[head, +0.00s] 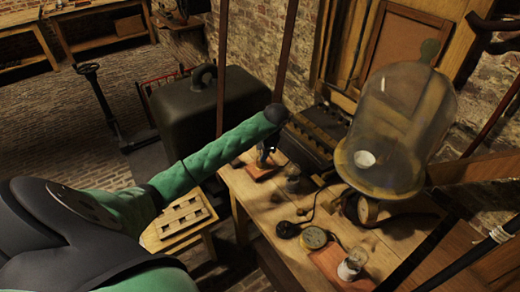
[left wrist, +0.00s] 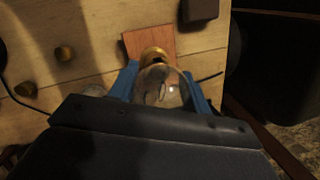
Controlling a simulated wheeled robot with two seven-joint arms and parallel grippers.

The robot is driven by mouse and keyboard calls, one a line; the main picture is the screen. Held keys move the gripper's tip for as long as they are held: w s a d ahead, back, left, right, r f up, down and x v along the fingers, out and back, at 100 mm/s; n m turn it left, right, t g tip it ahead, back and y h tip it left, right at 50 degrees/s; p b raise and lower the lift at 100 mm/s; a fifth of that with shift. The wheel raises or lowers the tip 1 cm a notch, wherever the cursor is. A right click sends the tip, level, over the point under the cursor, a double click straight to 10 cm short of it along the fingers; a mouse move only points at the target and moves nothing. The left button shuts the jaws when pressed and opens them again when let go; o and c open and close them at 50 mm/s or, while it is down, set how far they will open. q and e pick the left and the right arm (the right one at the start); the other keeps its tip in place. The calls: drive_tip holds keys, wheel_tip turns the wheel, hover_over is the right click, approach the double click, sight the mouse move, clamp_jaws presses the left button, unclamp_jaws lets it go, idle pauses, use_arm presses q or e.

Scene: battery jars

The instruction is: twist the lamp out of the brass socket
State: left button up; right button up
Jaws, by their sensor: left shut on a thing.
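In the left wrist view, the clear glass lamp (left wrist: 163,88) sits between the blue fingers of my left gripper (left wrist: 162,94), which is shut on its bulb. The brass socket (left wrist: 153,54) shows just beyond the glass, on a reddish-brown wooden base (left wrist: 150,38). The lamp and socket look in line, but I cannot tell whether their threads are engaged. In the head view, my left gripper (head: 267,152) points down over the wooden base (head: 262,170) on the bench; the lamp is too small and covered there to make out. My right gripper is not in view.
Brass knobs (left wrist: 64,53) and a dark block (left wrist: 199,10) lie near the base.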

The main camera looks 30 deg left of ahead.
use_arm(q)
drive_tip(key=shift+w+d+f+n+g+h+p, duration=0.2)
drive_tip(key=shift+f+n+g+h+p, duration=0.25)
drive_tip(key=shift+f+n+g, duration=0.35)
drive_tip(key=shift+w+r+n+p, duration=0.1)
drive_tip(key=shift+r+n+p, duration=0.35)
drive_tip(key=shift+p, duration=0.85)
drive_tip(key=shift+f+n+g+h+p, duration=0.25)
drive_tip(key=shift+n+g+h+p, duration=0.1)
drive_tip(key=shift+n+p, duration=0.35)
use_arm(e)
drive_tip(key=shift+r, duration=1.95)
use_arm(q)
drive_tip(key=shift+a, duration=0.1)
drive_tip(key=shift+a+t+h, duration=0.25)
drive_tip(key=shift+t+h, duration=0.3)
drive_tip(key=shift+h, duration=0.05)
drive_tip(key=shift+r, duration=0.1)
drive_tip(key=shift+r, duration=0.1)
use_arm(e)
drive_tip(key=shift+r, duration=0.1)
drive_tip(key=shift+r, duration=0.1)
use_arm(q)
drive_tip(key=shift+w+a+r+p, duration=0.1)
drive_tip(key=shift+r+p, duration=0.3)
drive_tip(key=shift+p, duration=0.1)
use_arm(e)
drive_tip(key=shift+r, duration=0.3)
